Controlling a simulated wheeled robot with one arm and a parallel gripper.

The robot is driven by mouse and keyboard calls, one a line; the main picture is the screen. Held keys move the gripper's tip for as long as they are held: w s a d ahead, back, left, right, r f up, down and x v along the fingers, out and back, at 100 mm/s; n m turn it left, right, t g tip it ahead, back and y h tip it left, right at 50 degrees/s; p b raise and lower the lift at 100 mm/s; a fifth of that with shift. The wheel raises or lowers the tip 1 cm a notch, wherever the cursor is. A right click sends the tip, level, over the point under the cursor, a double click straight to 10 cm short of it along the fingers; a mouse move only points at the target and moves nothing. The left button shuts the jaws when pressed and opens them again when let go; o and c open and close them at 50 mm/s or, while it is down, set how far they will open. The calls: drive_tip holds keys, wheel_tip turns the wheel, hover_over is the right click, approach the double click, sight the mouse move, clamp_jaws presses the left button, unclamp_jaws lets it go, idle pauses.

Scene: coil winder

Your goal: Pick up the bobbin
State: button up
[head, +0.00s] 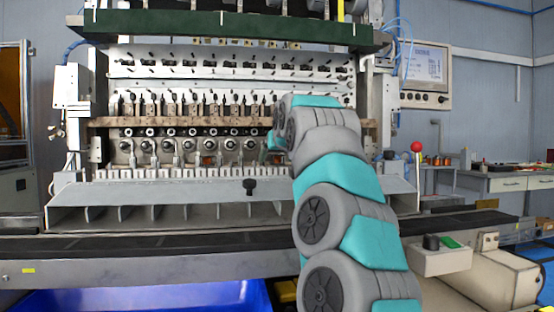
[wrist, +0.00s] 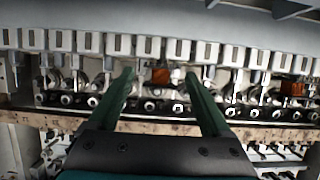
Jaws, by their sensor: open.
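A copper-orange bobbin (wrist: 161,78) sits in the machine's row of spindles in the wrist view. My gripper (wrist: 159,74) is open, with its two green fingers pointing toward the machine. In that picture the bobbin lies between the fingertips, with a gap on each side. I cannot tell how far beyond the tips it is. A second copper-orange bobbin (wrist: 293,89) is further right in the same row, outside the fingers.
The coil winder (head: 180,146) fills the middle of the head view, with rows of metal spindles. A wooden-looking rail (wrist: 60,121) runs along it. A red-knobbed lever (head: 416,147), a control screen (head: 424,64) and a side bench (head: 500,184) stand right.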

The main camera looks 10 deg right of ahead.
drive_tip(key=shift+w+f, duration=0.25)
drive_tip(key=shift+w, duration=0.45)
drive_tip(key=shift+c, duration=0.4)
clamp_jaws()
drive_tip(key=shift+r, duration=0.2)
drive_tip(key=shift+d+r+p, duration=0.1)
drive_tip(key=shift+r+p, duration=1)
drive_tip(key=shift+r, duration=0.45)
drive_tip(key=shift+s+a+b, duration=0.3)
drive_tip(key=shift+s+b, duration=0.4)
drive_tip(key=shift+s, duration=0.15)
drive_tip(key=s+a+b, duration=0.1)
drive_tip(key=s, duration=0.3)
drive_tip(key=s+a+r+b, duration=0.1)
drive_tip(key=s, duration=0.4)
drive_tip(key=s+a+b, duration=0.1)
drive_tip(key=s+b, duration=0.1)
drive_tip(key=s, duration=0.3)
drive_tip(key=shift+a+r, duration=0.1)
drive_tip(key=shift+r, duration=0.1)
